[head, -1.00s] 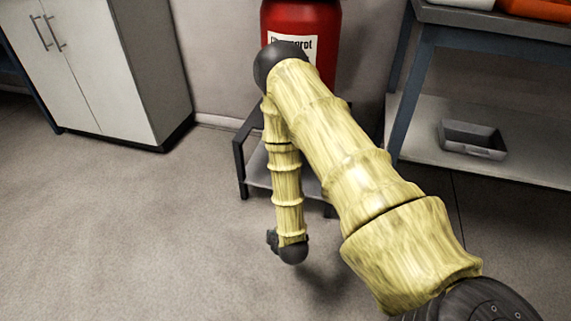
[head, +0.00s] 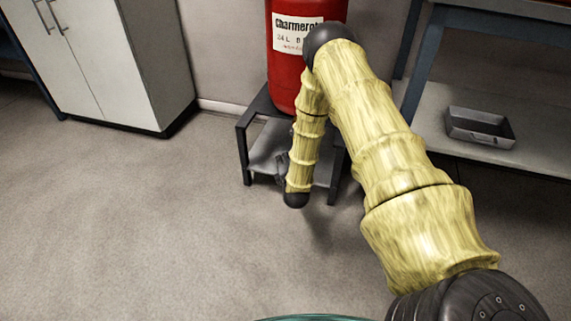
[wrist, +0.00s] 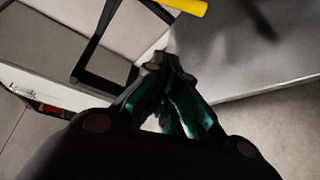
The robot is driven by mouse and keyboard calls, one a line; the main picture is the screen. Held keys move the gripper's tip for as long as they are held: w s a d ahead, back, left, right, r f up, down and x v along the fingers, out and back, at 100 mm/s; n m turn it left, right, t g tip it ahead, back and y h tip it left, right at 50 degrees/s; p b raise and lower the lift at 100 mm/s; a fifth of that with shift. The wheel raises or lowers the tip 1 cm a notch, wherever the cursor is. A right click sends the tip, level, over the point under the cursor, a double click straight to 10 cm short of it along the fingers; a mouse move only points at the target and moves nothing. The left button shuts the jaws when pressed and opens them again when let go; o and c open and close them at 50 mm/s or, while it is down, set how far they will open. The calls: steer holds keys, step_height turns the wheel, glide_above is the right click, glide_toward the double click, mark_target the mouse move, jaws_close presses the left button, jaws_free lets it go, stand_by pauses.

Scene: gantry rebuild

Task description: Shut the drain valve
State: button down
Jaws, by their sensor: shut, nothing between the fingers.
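A red drum (head: 287,75) with a white label stands on a dark metal stand (head: 243,135) in the head view. My forearm covers part of its right side, and no drain valve shows there. In the wrist view a smooth yellow bar (wrist: 187,4) enters at the top edge. I cannot tell whether it is the valve's handle. My gripper (wrist: 160,58) is shut and empty, its fingertips below and left of the bar and apart from it in the picture. In the head view my gripper is mostly hidden by my arm, low in front of the stand.
A pale cabinet (head: 110,70) stands at the left against the wall. A workbench at the right has a lower shelf (head: 435,100) with a grey metal tray (head: 480,128) on it. The floor at the left and front is clear.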

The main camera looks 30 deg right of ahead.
steer(key=w+d+b, duration=0.3)
steer(key=d+b, duration=0.1)
steer(key=d, duration=0.1)
steer(key=shift+w+b, duration=0.3)
steer(key=shift+w, duration=0.05)
stand_by(0.3)
steer(key=shift+d+r, duration=0.1)
steer(key=shift+d, duration=0.05)
steer(key=shift+s+r+p, duration=0.1)
steer(key=shift+r+p, duration=0.1)
steer(key=shift+p, duration=0.7)
steer(key=shift+d+f+g+p, duration=0.1)
steer(key=shift+f+g+p, duration=0.05)
steer(key=shift+g+p, duration=0.2)
